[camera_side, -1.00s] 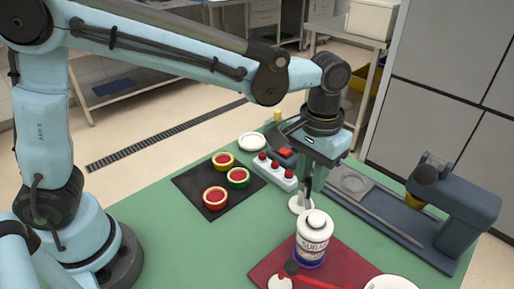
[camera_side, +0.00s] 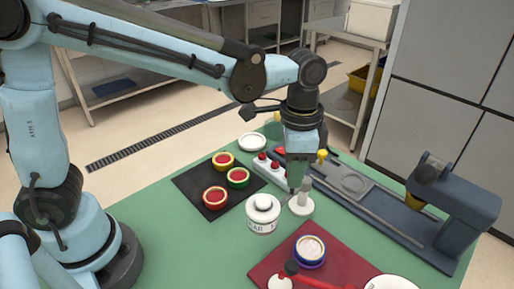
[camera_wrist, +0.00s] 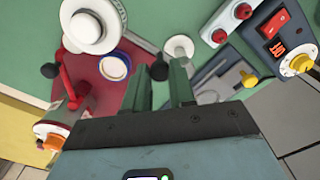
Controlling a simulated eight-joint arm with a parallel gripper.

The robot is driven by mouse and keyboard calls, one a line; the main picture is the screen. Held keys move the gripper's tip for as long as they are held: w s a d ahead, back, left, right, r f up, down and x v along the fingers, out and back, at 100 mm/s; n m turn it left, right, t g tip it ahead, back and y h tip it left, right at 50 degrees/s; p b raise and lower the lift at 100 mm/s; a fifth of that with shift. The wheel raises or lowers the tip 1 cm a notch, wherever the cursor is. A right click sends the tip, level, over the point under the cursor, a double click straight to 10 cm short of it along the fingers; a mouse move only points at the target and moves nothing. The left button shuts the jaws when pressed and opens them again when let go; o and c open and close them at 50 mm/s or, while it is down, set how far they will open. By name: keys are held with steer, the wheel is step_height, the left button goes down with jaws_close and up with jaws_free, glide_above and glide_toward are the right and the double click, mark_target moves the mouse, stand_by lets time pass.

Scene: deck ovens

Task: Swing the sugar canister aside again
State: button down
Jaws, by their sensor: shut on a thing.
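The white sugar canister (camera_side: 263,216) with a dark label stands upright, left of a blue-rimmed container (camera_side: 310,251) with a pale top, which is uncovered. In the wrist view, the canister (camera_wrist: 90,26) is at upper left and the container (camera_wrist: 114,67) below it. A thin rod runs from the canister toward a pale post on a round white base (camera_side: 301,208). My gripper (camera_side: 297,184) is beside the post, right of the canister. In the wrist view, a black knob (camera_wrist: 160,70) sits between my fingertips (camera_wrist: 161,72); my gripper is shut on it. Its attachment is unclear.
A dark red mat (camera_side: 262,272) with a red lever (camera_side: 312,280) lies in front. A black tray (camera_side: 188,184) with several red-filled cups is left of the canister. A switch box (camera_side: 274,175) and a grey machine (camera_side: 462,208) stand behind and right.

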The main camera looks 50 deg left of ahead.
steer(key=shift+w+a+m, duration=0.1)
steer(key=shift+a+m, duration=0.3)
steer(key=shift+m, duration=0.5)
steer(key=shift+a+m, duration=0.35)
steer(key=shift+m, duration=0.55)
steer(key=c, duration=0.9)
jaws_free()
steer(key=shift+c, duration=0.2)
step_height(320, 180, up, 12)
